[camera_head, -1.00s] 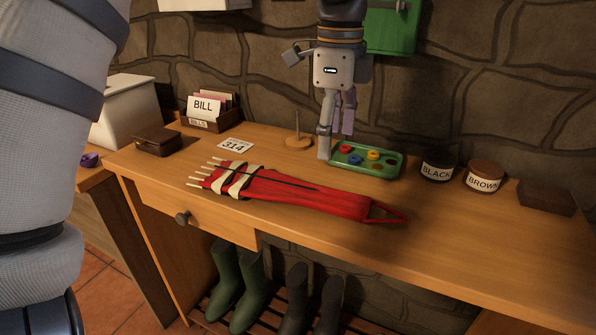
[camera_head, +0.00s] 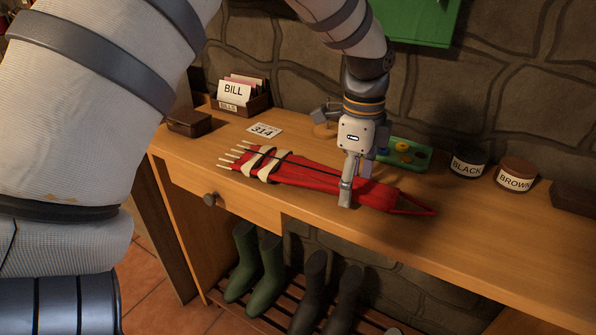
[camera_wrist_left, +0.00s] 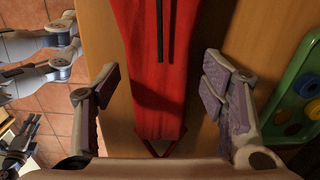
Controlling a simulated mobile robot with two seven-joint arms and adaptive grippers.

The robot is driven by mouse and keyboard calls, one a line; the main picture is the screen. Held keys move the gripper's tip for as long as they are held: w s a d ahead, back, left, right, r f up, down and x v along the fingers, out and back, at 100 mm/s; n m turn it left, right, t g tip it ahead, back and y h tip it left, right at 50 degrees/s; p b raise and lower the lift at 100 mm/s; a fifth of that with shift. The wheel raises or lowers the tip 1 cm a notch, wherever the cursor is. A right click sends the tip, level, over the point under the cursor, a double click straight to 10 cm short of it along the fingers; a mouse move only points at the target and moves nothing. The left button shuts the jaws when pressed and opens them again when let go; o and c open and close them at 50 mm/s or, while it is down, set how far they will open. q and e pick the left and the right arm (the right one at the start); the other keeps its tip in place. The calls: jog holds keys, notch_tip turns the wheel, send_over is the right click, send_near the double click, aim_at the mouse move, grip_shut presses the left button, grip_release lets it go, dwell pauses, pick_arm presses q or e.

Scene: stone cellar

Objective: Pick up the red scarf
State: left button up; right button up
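No plain scarf shows; the red thing is a long folded cloth bundle (camera_head: 307,174) lying flat on the wooden bench. Pale sticks stick out of its left end, two cream straps cross it and dark rods lie along it. Its right end narrows to a red loop. My left gripper (camera_head: 357,184) points down over the right half of the bundle. In the left wrist view, the open fingers stand on either side of the red cloth (camera_wrist_left: 152,75), with a gap on both sides.
A green tray (camera_head: 420,162) with coloured discs lies close behind the gripper. Tins marked BLACK (camera_head: 467,161) and BROWN (camera_head: 514,175) stand to the right. The bench front is clear.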

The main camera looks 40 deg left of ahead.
pick_arm(q)
jog(key=c, duration=0.9)
jog(key=r, duration=0.2)
jog(key=d+r, duration=0.1)
jog(key=r, duration=0.1)
jog(key=shift+s+r, duration=0.1)
jog(key=shift+r, duration=0.3)
jog(key=d+r, duration=0.2)
jog(key=s+d+r, duration=0.1)
jog(key=d+r, duration=0.1)
jog(key=r, duration=0.1)
jog(key=shift+s+p, duration=0.1)
jog(key=shift+p, duration=0.3)
jog(key=d+r, duration=0.1)
jog(key=d, duration=0.1)
jog(key=s+d+r, duration=0.1)
jog(key=d, duration=0.2)
jog(key=s+d+r, duration=0.1)
jog(key=d, duration=0.2)
jog(key=shift+s+d+r, duration=0.15)
jog(key=shift+s+d, duration=0.1)
jog(key=o, duration=0.5)
jog(key=shift+c, duration=0.8)
